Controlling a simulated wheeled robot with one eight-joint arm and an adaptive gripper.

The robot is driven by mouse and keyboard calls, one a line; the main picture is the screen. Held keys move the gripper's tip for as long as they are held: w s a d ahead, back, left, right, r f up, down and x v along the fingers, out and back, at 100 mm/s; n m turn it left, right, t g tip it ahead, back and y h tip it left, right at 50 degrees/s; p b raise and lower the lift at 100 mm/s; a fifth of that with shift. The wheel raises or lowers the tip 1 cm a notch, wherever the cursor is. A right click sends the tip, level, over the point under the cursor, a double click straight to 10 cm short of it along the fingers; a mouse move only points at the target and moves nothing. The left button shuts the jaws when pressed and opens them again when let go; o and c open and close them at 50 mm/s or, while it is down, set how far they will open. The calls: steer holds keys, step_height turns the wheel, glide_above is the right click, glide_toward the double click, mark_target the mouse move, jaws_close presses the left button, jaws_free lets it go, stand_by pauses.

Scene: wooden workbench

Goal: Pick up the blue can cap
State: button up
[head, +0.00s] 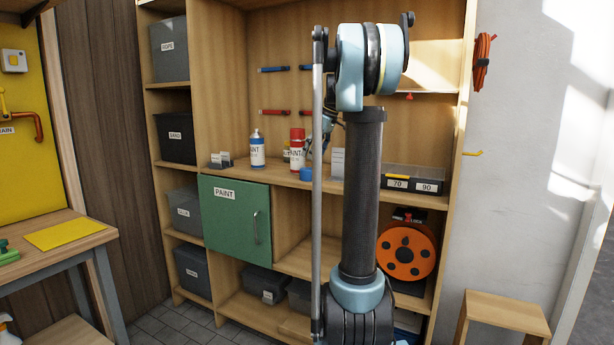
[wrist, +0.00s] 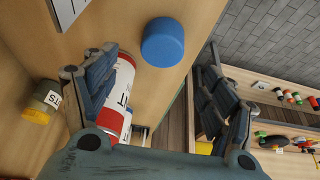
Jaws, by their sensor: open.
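The blue can cap (wrist: 163,42) shows in the wrist view as a short blue cylinder on the wooden shelf surface, above and between my fingers. In the head view the cap (head: 306,173) is at the shelf's front edge, below the red and white paint can. My gripper (wrist: 155,100) is open in the wrist view, with one finger left of the cap and one to its right, and nothing held. In the head view my gripper (head: 322,138) is small and partly hidden by my arm, near the red paint can (head: 297,152). The red can also shows in the wrist view (wrist: 122,85), partly behind the left finger.
A white and blue paint can (head: 257,151) stands left of the red one. A white card (head: 338,163) stands right of the cap. A black box (head: 414,185) is farther right. The green cabinet (head: 234,223) is below.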

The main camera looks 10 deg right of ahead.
mark_target(309, 169)
steer(key=x, duration=0.3)
steer(key=shift+f, duration=0.3)
steer(key=shift+s+d+x, duration=0.1)
steer(key=shift+s+x, duration=0.05)
steer(key=shift+x, duration=1.15)
steer(key=shift+s+d+x, duration=0.1)
steer(key=shift+x, duration=1.2)
steer(key=shift+f, duration=0.15)
steer(key=c, duration=0.8)
